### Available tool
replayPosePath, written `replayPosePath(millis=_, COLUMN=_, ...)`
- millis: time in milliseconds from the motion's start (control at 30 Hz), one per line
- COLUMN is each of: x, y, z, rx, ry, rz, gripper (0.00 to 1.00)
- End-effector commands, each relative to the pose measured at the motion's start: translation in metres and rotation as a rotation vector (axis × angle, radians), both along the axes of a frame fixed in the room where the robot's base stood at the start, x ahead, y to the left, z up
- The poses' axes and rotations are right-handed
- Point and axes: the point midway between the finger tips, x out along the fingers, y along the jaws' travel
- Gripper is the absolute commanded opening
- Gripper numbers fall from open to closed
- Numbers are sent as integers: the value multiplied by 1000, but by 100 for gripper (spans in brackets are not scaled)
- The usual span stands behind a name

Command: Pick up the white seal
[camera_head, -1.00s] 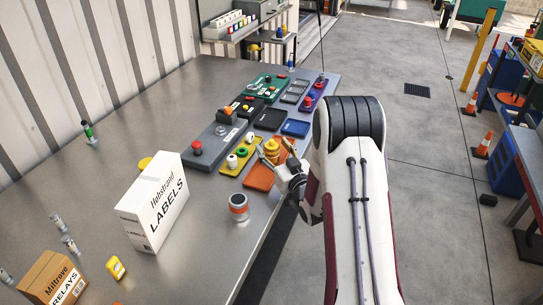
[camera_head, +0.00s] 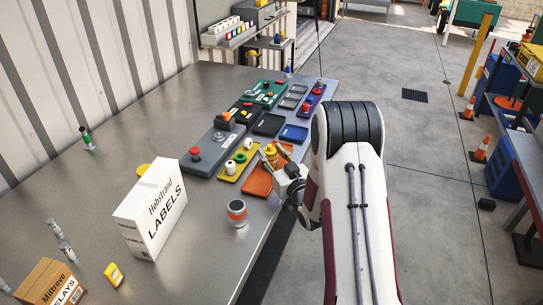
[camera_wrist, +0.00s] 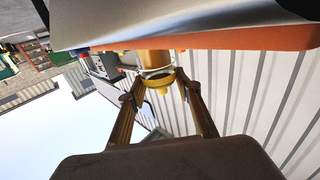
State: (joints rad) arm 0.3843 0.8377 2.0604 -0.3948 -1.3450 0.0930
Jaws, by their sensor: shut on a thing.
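On the yellow tray (camera_head: 224,178), a small white round piece (camera_head: 230,167) sits at the near end, and another white piece (camera_head: 248,144) is at its far end; I cannot tell which is the white seal. My gripper (camera_head: 274,155) is at the orange tray, right of these white pieces and apart from them. Its fingers are shut on a yellow stepped piece (camera_head: 270,151). In the wrist view, the fingertips (camera_wrist: 158,82) close on this yellow piece (camera_wrist: 157,83), which has a pale band around it. Its far end is hidden.
A green piece (camera_head: 240,158) stands between the white ones. The orange tray (camera_head: 257,182) is under my gripper. A grey box with a red button (camera_head: 195,154) lies left, a can (camera_head: 237,213) nearer, and a labels carton (camera_head: 165,212) at left. Blue tray (camera_head: 294,133) lies behind.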

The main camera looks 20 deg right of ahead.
Motion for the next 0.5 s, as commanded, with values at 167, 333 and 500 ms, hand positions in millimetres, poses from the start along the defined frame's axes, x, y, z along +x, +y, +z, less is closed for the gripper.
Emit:
replayPosePath(millis=167, x=0, y=0, z=11, rx=-1, ry=-3, rz=0, gripper=0)
replayPosePath(millis=333, x=0, y=0, z=28, rx=-2, ry=-4, rz=0, gripper=0)
replayPosePath(millis=500, x=0, y=0, z=49, rx=-2, ry=-5, rz=1, gripper=0)
